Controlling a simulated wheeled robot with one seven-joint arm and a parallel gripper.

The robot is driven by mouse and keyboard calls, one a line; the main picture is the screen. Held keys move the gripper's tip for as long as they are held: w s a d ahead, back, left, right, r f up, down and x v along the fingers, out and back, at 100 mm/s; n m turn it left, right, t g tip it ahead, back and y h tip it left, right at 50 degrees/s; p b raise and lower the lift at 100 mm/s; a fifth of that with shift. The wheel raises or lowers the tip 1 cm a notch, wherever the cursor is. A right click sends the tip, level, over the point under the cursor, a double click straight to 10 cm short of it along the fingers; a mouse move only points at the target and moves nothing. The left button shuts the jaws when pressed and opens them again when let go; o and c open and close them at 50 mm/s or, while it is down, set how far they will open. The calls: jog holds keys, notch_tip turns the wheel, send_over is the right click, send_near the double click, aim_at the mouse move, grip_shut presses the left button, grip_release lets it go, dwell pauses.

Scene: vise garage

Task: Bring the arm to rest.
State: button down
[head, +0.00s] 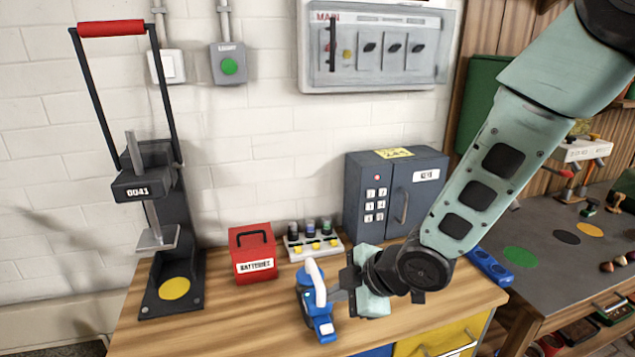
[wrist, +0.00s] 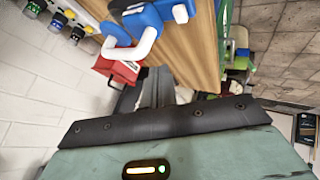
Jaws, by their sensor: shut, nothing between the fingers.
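My arm reaches in from the upper right in the head view. My gripper (head: 338,295) is low over the front of the wooden bench (head: 220,327), pointing left. Its fingers are shut and empty; they also show close together in the wrist view (wrist: 156,80). A blue device with a white curved handle (head: 305,292) stands just left of the fingertips, and it also shows at the top of the wrist view (wrist: 144,22). I cannot tell whether the fingertips touch it.
A red batteries box (head: 254,257), a rack of small bottles (head: 313,243) and a grey key safe (head: 367,196) stand behind. A tall press with a red handle (head: 170,225) is at the left. A dark table (head: 555,235) is at the right. Open space lies above the bench.

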jog(key=s+d+r+m+g+h, duration=0.1)
jog(key=s+d+r+m+h, duration=0.1)
jog(key=s, duration=0.5)
jog(key=s+d+r+m+g+h, duration=0.2)
jog(key=s+d+r+m, duration=0.2)
jog(key=s, duration=0.4)
jog(key=s+d+r+m+g+h, duration=0.1)
jog(key=s+d+r+m+h, duration=0.1)
jog(key=s, duration=0.6)
jog(key=d+r+m, duration=0.1)
jog(key=d+m, duration=0.1)
jog(key=m, duration=0.1)
jog(key=shift+r+m+g, duration=0.3)
jog(key=shift+r+g, duration=0.1)
